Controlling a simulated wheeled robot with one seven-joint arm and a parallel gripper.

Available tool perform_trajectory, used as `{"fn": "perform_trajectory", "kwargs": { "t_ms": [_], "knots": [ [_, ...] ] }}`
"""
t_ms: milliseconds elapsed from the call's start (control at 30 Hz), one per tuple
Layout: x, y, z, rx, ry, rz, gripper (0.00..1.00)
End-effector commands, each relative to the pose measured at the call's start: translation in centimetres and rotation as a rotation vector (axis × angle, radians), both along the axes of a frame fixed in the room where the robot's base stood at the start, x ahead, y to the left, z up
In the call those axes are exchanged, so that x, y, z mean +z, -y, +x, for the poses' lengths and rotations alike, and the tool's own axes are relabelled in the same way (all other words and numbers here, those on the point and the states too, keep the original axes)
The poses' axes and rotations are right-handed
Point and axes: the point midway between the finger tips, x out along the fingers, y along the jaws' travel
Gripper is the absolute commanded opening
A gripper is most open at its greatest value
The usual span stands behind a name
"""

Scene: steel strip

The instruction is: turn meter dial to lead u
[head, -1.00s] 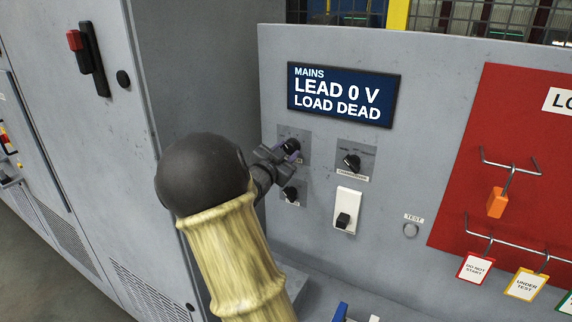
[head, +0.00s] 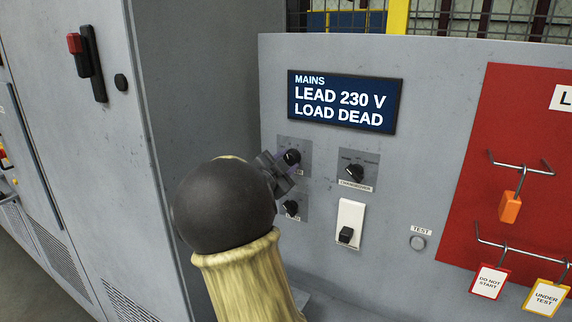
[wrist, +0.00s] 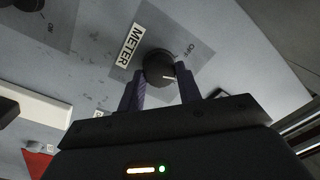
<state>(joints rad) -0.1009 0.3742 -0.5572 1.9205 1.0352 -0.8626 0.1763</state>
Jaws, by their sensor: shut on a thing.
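The meter dial (wrist: 158,66) is a round black knob with a white pointer line, on a grey plate marked METER and OFF in the wrist view. Its pointer aims away from the OFF mark. My gripper (wrist: 161,84) is shut on the dial, one dark finger on each side. In the head view the dial (head: 292,157) shows just past my gripper (head: 283,166), partly covered by it. Its other position labels are too small or hidden. The display (head: 343,101) above reads MAINS, LEAD 230 V, LOAD DEAD.
The changeover knob (head: 355,172) is close on the right, and another black knob (head: 291,208) is just below. A white switch (head: 350,225) and a test button (head: 417,243) lie lower right. A red board (head: 505,130) carries hooks with tags. A grey cabinet (head: 60,140) stands left.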

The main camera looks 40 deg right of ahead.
Motion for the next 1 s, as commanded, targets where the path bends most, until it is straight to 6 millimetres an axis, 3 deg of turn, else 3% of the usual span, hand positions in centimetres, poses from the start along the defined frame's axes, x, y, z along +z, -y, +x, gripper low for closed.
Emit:
{"fn": "perform_trajectory", "kwargs": {
  "t_ms": [33,133,567,1000],
  "knots": [
    [0.0,0.0,0.0,0.001,0.000,0.000,0.36],
    [0.0,0.0,0.0,0.001,0.000,0.000,0.56],
    [-0.1,-0.7,-0.3,0.002,0.001,0.001,0.56],
    [-0.5,-7.8,-3.4,0.005,0.001,0.001,0.56]
  ]
}}
